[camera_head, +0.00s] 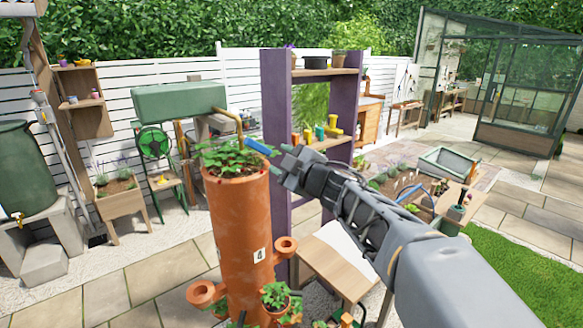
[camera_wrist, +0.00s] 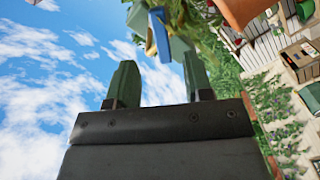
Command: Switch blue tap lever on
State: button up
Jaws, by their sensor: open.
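The blue tap lever (camera_head: 260,147) sticks out to the right from the end of a brass pipe (camera_head: 238,124), above a tall terracotta planter (camera_head: 240,210) with leafy plants. My gripper (camera_head: 285,155) is just right of the lever's free end. In the wrist view, my gripper (camera_wrist: 161,78) has its two green fingers spread apart with nothing between them. The blue lever (camera_wrist: 163,38) shows just beyond the fingertips, roughly in line with the gap. I cannot tell whether any finger touches it.
A purple shelf unit (camera_head: 276,130) with pots stands close behind my gripper. A green tank (camera_head: 178,101) is behind the planter. A low wooden table (camera_head: 340,262) stands below my arm. Paving is free at the lower left.

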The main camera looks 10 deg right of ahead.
jog(key=shift+v, duration=1.45)
jog(key=shift+c, duration=0.4)
